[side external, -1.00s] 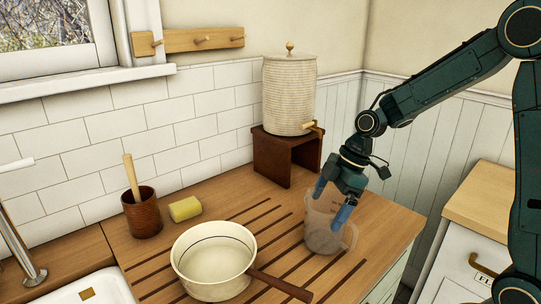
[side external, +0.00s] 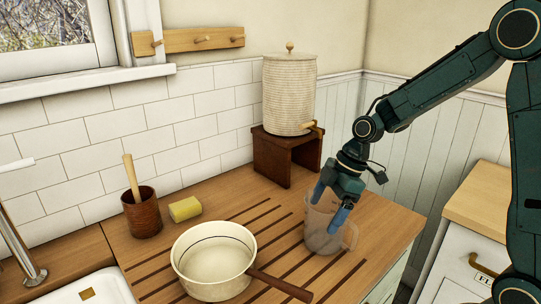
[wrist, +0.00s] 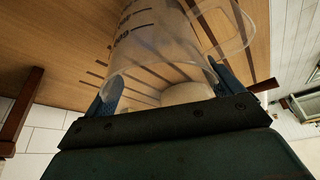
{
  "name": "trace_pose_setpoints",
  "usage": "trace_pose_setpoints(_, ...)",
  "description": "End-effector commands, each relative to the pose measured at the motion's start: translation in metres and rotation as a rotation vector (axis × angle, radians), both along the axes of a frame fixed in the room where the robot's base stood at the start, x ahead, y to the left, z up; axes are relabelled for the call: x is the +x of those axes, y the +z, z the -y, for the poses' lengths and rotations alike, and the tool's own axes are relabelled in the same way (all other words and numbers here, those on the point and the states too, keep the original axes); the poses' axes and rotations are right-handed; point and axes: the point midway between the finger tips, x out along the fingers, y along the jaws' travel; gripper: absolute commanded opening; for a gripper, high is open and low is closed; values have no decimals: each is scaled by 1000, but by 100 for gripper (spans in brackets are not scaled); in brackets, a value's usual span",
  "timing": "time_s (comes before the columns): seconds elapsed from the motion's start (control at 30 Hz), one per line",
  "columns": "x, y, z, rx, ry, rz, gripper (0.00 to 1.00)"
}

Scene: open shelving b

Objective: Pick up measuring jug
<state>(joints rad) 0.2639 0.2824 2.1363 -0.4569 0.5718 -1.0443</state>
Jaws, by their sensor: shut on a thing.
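The measuring jug (side external: 321,236) is clear, with a handle on its right side, and stands upright on the grooved wooden counter. Dark scale marks show on its wall in the wrist view (wrist: 150,40). My gripper (side external: 330,205) points down at the jug from above. Its two blue fingers are shut on the jug, one at each side near the rim. In the wrist view the fingers (wrist: 165,92) sit on either side of the jug's mouth. I cannot see any clear gap under the jug's base.
A cream saucepan (side external: 214,262) stands left of the jug, its wooden handle (side external: 282,287) reaching toward the front of the jug. A crock with a tap (side external: 289,95) stands on a brown stand (side external: 286,157) behind. A sponge (side external: 185,209) and a wooden pot (side external: 142,214) are farther left.

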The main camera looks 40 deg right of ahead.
Motion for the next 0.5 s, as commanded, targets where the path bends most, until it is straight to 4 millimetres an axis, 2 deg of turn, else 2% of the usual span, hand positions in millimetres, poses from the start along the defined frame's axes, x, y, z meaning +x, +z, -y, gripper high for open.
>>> trace_pose_setpoints(0.33, 1, 4, 0, 1, 0, 3, 43)
trace_pose_setpoints(0.5, 1, 15, 0, 1, 1, 5, 43)
